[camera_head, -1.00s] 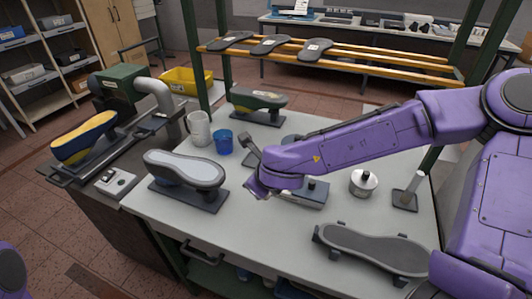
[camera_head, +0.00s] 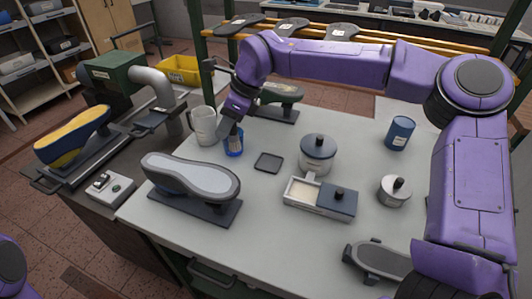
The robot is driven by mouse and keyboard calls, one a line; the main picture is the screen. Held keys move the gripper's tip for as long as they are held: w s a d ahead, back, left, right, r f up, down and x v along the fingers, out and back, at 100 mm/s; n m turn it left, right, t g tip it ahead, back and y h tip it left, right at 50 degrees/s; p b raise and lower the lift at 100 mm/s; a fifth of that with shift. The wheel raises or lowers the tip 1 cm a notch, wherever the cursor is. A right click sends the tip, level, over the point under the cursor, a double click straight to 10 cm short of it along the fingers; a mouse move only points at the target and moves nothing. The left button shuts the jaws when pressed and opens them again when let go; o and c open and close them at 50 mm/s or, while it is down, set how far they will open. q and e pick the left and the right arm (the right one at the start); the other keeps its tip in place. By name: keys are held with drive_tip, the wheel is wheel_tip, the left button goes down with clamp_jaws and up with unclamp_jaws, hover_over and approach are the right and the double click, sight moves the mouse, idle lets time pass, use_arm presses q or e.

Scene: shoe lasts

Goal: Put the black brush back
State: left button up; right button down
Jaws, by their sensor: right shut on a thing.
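My right gripper (camera_head: 235,112) is at the back left of the table, pointing down over the small blue cup (camera_head: 234,150). It is shut on the black brush (camera_head: 231,136), of which only a dark part shows below the fingers. The brush's lower end is at or inside the cup's mouth; I cannot tell how deep. A small flat black tray (camera_head: 268,163) lies empty to the right of the cup. My left gripper is out of view; only a bit of my left arm shows at the lower left.
A white mug (camera_head: 203,126) stands close left of the cup. A shoe last with a grey sole (camera_head: 190,177) is in front. A two-part box (camera_head: 320,196), lidded pots (camera_head: 317,152) and a blue can (camera_head: 400,133) stand to the right. Another last (camera_head: 277,93) is behind the gripper.

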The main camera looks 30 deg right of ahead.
drive_tip(key=d+f+p, duration=0.1)
drive_tip(key=d+f, duration=0.2)
drive_tip(key=w+d+f+p, duration=0.1)
drive_tip(key=d+f+p, duration=0.1)
drive_tip(key=d+f, duration=0.2)
drive_tip(key=d+f+p, duration=0.2)
drive_tip(key=d+f, duration=0.2)
drive_tip(key=shift+w+f, duration=0.25)
drive_tip(key=shift+a+f, duration=0.1)
drive_tip(key=shift+f, duration=0.05)
drive_tip(key=c, duration=1.3)
unclamp_jaws()
drive_tip(key=shift+f, duration=0.1)
drive_tip(key=o, duration=0.4)
